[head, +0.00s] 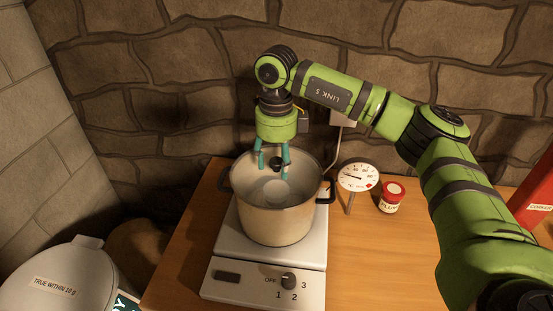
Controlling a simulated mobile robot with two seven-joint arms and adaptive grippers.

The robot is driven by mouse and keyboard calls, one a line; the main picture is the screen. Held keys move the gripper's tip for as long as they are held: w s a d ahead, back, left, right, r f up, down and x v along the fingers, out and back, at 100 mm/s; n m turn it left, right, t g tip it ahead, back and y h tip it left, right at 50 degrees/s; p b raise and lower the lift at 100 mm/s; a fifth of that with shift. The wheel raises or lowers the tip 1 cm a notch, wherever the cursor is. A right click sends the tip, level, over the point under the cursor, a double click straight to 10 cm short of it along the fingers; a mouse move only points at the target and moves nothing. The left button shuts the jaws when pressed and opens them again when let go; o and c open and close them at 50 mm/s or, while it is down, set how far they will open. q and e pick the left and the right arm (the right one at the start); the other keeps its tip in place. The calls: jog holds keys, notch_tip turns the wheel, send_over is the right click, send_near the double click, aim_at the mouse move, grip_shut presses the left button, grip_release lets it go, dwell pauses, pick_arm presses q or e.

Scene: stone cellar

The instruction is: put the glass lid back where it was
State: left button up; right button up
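A beige metal pot (275,222) with two dark side handles stands on a hot plate (225,248). My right gripper (272,176) points down over the pot's mouth with its two teal fingers spread apart. A small dark knob (276,163) shows between the fingers, with a gap to the left one; it looks like the knob of the glass lid. The clear glass itself is hard to make out, and I cannot tell whether it rests on the rim. My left gripper is not in view.
A dial gauge (357,177) and a small red-capped jar (391,197) stand right of the pot on the wooden table (375,260). A pale round scale-like object (62,280) is at lower left. A stone wall closes off the back. The table's front right is clear.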

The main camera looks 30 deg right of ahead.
aim_at(276, 160)
jog(key=shift+r, duration=0.1)
jog(key=shift+r+p, duration=0.3)
notch_tip(276, 160, up, 12)
jog(key=b, duration=0.1)
jog(key=shift+r, duration=0.25)
